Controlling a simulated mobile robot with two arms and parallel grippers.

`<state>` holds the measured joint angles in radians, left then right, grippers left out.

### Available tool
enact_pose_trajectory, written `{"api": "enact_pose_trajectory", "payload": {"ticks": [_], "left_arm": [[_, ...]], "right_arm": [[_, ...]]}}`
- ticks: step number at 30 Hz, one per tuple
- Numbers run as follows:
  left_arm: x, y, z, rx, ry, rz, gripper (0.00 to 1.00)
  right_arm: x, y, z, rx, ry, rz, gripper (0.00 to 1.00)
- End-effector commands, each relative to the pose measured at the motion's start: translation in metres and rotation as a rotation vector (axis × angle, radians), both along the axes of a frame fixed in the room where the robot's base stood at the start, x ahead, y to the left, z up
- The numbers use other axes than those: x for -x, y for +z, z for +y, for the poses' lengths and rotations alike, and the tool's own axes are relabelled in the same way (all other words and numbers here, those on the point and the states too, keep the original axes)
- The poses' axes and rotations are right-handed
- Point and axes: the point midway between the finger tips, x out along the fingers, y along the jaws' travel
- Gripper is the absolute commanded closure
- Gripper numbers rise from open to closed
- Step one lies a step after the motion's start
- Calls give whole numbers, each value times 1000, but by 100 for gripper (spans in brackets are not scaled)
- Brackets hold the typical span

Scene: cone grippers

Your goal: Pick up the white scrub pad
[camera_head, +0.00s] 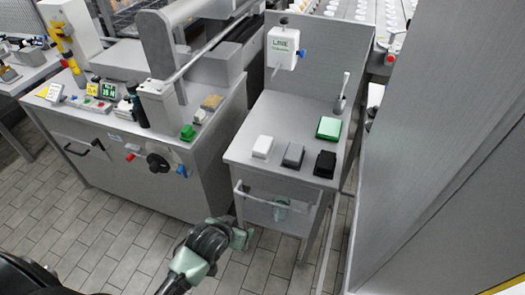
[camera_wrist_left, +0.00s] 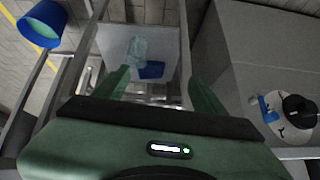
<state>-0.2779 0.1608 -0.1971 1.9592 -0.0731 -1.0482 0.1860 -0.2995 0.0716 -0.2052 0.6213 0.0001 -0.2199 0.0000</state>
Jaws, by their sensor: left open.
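The white scrub pad (camera_head: 263,147) lies flat near the front left of the small grey metal stand's top (camera_head: 262,120), in the head view. A grey pad (camera_head: 293,155) and a black pad (camera_head: 325,164) lie to its right, with gaps between them. A green pad (camera_head: 328,128) lies farther back. My left gripper (camera_head: 243,234) is open, in front of and below the stand's top, apart from the pad. The left wrist view shows its two green fingers (camera_wrist_left: 160,90) spread with nothing held between them. The white pad does not show there. My right gripper is not in view.
A rail (camera_head: 280,196) runs along the stand's front, above a lower shelf with a clear greenish item (camera_head: 280,211). A machine cabinet (camera_head: 150,165) with knobs stands left. A tall grey panel (camera_head: 430,150) stands right. A blue bucket (camera_wrist_left: 42,22) shows in the wrist view.

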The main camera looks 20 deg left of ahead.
Motion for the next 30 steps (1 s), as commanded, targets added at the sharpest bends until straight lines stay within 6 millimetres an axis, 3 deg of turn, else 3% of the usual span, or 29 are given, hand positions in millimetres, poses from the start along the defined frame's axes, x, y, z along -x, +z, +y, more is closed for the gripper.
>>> {"api": "enact_pose_trajectory", "payload": {"ticks": [1, 6, 12, 15, 19, 30], "left_arm": [[-22, 19, -1, 5, 8, -68, 29], [-90, 69, -3, 31, 31, -268, 29], [-152, 110, -6, 66, 32, -449, 29], [-172, 124, -8, 80, 27, -510, 29], [-194, 130, -9, 89, 24, -549, 29], [-227, 114, -4, 90, 24, -549, 29]], "right_arm": [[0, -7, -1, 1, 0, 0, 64], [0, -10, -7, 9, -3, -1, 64], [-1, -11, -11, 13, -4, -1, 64], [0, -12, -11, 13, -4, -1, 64], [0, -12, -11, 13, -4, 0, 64], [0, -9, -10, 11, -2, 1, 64]]}}
